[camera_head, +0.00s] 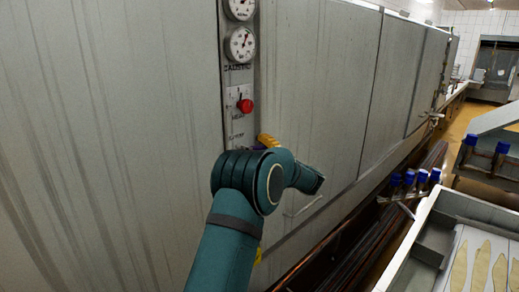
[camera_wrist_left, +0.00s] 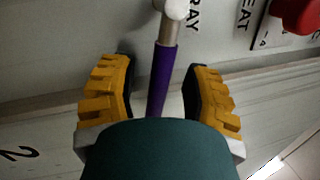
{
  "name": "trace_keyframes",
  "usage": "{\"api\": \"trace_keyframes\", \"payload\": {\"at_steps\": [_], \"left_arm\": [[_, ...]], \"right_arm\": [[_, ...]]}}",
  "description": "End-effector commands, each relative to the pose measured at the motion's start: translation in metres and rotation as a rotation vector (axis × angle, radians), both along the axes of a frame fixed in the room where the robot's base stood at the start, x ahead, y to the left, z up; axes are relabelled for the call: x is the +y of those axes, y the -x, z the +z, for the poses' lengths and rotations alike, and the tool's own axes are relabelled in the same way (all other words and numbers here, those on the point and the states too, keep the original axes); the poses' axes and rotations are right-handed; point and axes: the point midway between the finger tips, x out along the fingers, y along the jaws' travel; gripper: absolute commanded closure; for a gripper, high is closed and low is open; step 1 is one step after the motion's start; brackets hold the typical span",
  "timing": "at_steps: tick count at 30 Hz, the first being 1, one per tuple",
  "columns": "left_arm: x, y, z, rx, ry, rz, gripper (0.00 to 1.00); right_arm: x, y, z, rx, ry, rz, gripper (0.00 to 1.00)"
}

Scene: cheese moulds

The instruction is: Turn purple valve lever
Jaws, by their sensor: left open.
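The purple valve lever (camera_wrist_left: 161,78) shows in the left wrist view. It hangs from a pale metal pivot (camera_wrist_left: 173,10) on the grey panel and runs down between the two fingers. My left gripper (camera_wrist_left: 162,95) is open around the lever, with a visible gap on each side of it. In the head view my left gripper (camera_head: 267,142) shows as a bit of yellow finger at the panel strip, mostly hidden by my teal wrist. A sliver of the purple lever (camera_head: 257,149) shows beside it. My right gripper is out of view.
Above the lever are a red knob (camera_head: 245,105) and two round gauges (camera_head: 241,44) on the strip. The red knob also shows in the wrist view (camera_wrist_left: 297,14). A grey tank wall (camera_head: 320,80) stands close behind. Blue-topped valves (camera_head: 410,180) and a metal tray (camera_head: 440,208) are at right.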

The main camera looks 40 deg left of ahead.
Motion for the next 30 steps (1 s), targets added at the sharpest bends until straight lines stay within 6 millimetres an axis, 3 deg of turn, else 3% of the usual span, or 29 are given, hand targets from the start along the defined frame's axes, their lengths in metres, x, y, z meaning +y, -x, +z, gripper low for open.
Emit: {"api": "trace_keyframes", "payload": {"at_steps": [2, 6, 15, 24, 30], "left_arm": [[0.000, 0.000, 0.000, 0.000, 0.000, 0.000, 0.53], [0.000, 0.000, 0.000, 0.000, 0.000, 0.000, 1.00], [0.000, 0.000, -0.001, 0.013, -0.002, 0.000, 1.00], [0.000, 0.005, -0.013, 0.238, -0.022, -0.001, 1.00], [0.001, 0.006, -0.015, 0.261, -0.023, 0.001, 1.00]], "right_arm": [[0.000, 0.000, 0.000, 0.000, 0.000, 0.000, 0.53], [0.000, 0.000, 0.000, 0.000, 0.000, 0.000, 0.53], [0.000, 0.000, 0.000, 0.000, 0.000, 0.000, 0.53], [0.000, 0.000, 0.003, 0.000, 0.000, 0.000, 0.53], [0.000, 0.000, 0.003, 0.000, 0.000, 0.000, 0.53]]}}
